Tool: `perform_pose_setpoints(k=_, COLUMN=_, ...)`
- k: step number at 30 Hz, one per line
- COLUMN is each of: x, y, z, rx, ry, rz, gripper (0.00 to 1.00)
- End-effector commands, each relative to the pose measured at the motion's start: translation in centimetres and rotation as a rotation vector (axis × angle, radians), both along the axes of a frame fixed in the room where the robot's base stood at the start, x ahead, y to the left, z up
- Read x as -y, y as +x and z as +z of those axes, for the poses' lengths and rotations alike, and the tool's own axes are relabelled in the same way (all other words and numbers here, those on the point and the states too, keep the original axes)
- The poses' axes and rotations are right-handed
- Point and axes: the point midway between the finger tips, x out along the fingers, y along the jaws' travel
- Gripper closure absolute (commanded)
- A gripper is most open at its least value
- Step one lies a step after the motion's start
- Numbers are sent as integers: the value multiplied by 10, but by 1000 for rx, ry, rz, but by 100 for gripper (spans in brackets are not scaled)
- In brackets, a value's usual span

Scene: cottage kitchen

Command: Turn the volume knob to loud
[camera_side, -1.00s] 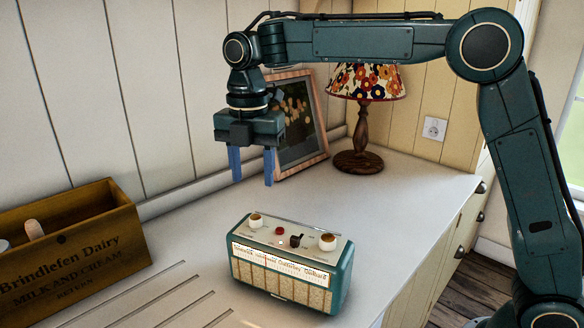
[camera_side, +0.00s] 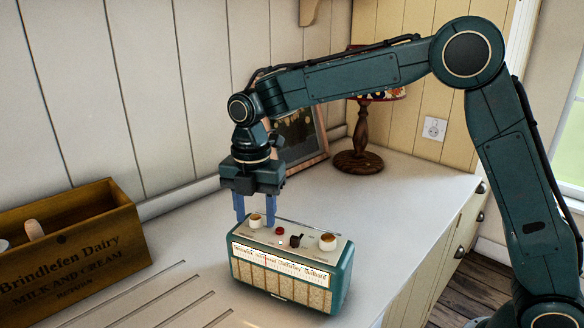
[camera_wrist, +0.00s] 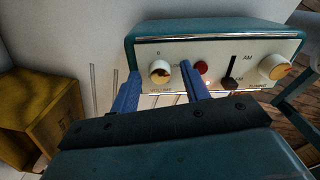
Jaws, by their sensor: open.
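The teal radio (camera_side: 285,270) stands on the counter, its pale control panel facing up. The volume knob (camera_side: 255,221), cream with a brown top, is at the panel's left end; in the wrist view the volume knob (camera_wrist: 160,71) has "VOLUME" printed below it. My gripper (camera_side: 255,222) is above the left end of the radio, pointing down, open. Its blue fingers are on either side of the volume knob in the side view. In the wrist view my gripper (camera_wrist: 160,74) also has the knob between its fingertips, with gaps visible. Whether the fingertips are level with the knob is unclear.
A red button (camera_side: 280,231), a dark lever (camera_side: 296,240) and a tuning knob (camera_side: 327,241) share the panel, the button close to my right finger. A wooden crate (camera_side: 70,245) stands left. A lamp (camera_side: 360,145) and picture frame (camera_side: 312,145) stand behind.

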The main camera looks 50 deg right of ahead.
Motion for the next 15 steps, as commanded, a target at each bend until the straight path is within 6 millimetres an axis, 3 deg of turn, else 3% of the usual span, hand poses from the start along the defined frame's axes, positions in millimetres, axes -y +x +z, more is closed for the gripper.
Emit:
perform_pose_setpoints(k=2, x=0, y=0, z=0, rx=0, ry=0, rz=0, gripper=56)
perform_pose_setpoints(k=9, x=0, y=0, z=0, rx=0, ry=0, rz=0, gripper=99)
perform_pose_setpoints(k=15, x=0, y=0, z=0, rx=-1, ry=0, rz=-7, gripper=99)
